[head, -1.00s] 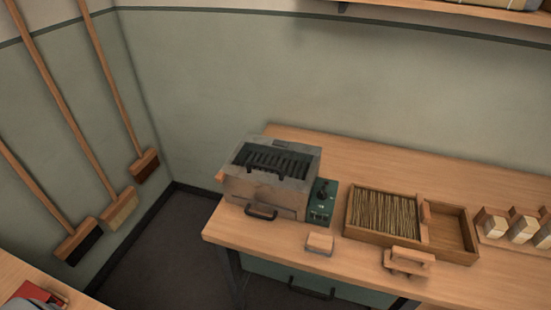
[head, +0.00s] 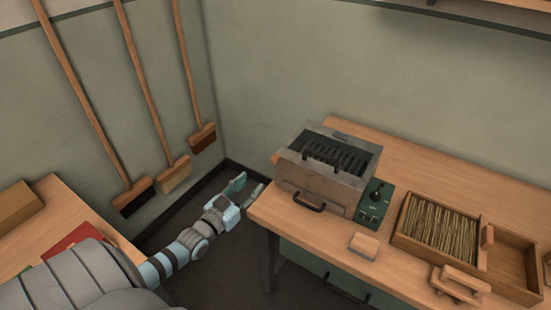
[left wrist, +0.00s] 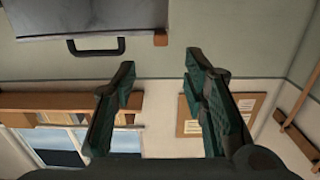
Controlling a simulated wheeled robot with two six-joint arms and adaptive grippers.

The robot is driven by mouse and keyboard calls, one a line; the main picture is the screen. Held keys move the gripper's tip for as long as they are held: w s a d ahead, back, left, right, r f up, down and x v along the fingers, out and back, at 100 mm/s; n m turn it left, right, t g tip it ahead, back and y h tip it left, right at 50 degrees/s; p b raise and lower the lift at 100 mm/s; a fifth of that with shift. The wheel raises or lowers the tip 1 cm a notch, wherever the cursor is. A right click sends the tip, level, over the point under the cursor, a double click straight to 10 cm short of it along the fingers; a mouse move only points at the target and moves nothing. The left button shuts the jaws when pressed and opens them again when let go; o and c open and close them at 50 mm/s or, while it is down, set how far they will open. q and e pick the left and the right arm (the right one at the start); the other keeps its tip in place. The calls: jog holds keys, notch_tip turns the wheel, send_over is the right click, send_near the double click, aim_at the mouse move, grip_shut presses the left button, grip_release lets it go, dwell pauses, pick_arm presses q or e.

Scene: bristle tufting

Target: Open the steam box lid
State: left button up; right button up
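The steam box (head: 318,180) is a grey metal box at the left end of the workbench. A second handle (head: 308,203) is on the box's front. My left gripper (head: 248,189) is left of the box, apart from it, near the bench's left edge. In the left wrist view the left gripper (left wrist: 160,68) has its fingers spread with nothing between them. A grey box with a dark handle (left wrist: 95,47) shows at upper left there. My right gripper is not in view.
A green control panel (head: 375,200) adjoins the box. A small wooden block (head: 364,246) and a bristle tray (head: 398,239) are on the workbench (head: 300,235). Brooms (head: 173,175) hang on the left wall. Another table (head: 75,205) is at left, with open floor between.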

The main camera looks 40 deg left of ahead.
aim_at(272, 161)
pick_arm(q)
jog(key=w+b, duration=0.2)
jog(key=w, duration=0.1)
jog(key=w+b, duration=0.5)
jog(key=w, duration=0.1)
jog(key=shift+a+f, duration=0.3)
jog(key=w+b, duration=0.1)
jog(key=b, duration=0.1)
jog(key=w+b, duration=0.1)
jog(key=b, duration=0.1)
jog(key=w+b, duration=0.2)
jog(key=shift+a+r+b, duration=0.15)
jog(key=shift+r+b, duration=0.1)
jog(key=shift+b, duration=0.05)
jog(key=shift+w+r+b, duration=0.15)
jog(key=shift+w+b, duration=0.3)
jog(key=shift+w, duration=0.05)
jog(key=shift+w+r, duration=0.1)
jog(key=shift+r, duration=0.1)
grip_shut()
